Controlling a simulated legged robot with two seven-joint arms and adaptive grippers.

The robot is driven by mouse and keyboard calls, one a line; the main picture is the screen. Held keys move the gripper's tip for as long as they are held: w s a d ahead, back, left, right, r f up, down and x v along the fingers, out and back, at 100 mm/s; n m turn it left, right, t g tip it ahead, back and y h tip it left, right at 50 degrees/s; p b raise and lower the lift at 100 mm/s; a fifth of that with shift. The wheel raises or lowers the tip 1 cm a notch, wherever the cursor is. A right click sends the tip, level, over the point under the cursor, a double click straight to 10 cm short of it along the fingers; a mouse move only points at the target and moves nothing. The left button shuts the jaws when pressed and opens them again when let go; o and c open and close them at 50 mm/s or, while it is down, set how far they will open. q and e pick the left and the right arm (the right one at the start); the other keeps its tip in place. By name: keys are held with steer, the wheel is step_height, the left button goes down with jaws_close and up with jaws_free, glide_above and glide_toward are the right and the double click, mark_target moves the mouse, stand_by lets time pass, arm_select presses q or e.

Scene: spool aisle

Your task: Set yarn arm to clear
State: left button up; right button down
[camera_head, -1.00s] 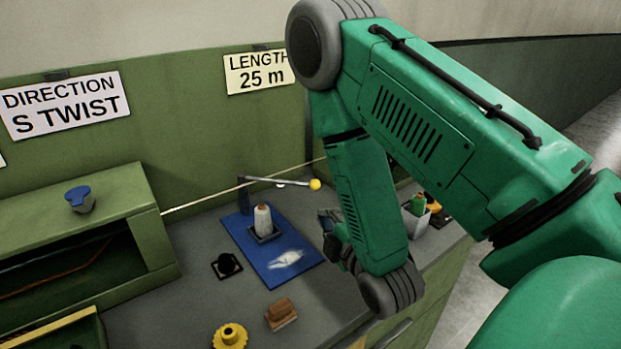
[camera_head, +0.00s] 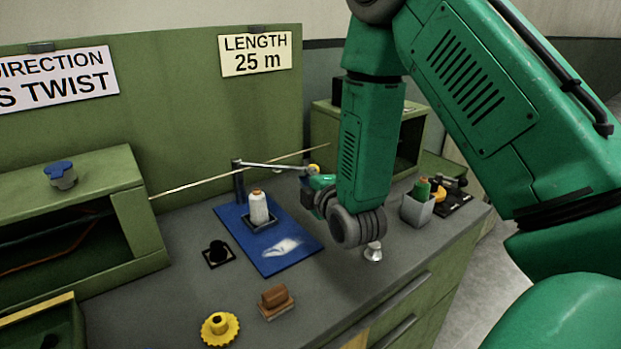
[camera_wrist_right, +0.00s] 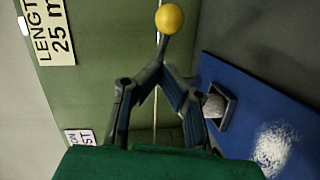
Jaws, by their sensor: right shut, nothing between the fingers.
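The yarn arm (camera_head: 275,166) is a thin grey lever reaching right from a dark post (camera_head: 239,182), with a yellow ball (camera_head: 314,169) at its free end. The ball also shows at the top of the right wrist view (camera_wrist_right: 169,18). My right gripper (camera_head: 311,184) is just below the ball in the head view, partly hidden by its own wrist. In the wrist view its fingertips (camera_wrist_right: 160,72) come together short of the ball, shut and empty. Contact cannot be told. A taut pale yarn (camera_head: 205,184) runs behind the lever. My left gripper is out of view.
A white spool (camera_head: 259,208) stands on a blue mat (camera_head: 277,264). A grey cup with a green spool (camera_head: 417,208), a small silver knob (camera_head: 373,252), a yellow gear (camera_head: 219,330) and a brown block (camera_head: 275,298) are on the counter. A green panel stands behind.

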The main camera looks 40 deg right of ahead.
steer(key=d, duration=0.2)
steer(key=w+d, duration=0.1)
steer(key=shift+d+f, duration=0.1)
steer(key=shift+f, duration=0.3)
steer(key=shift+r, duration=0.1)
steer(key=w+d+n+y, duration=0.3)
steer(key=w+d+y, duration=0.1)
steer(key=d, duration=0.2)
steer(key=shift+w+t, duration=0.4)
steer(key=shift+a, duration=0.15)
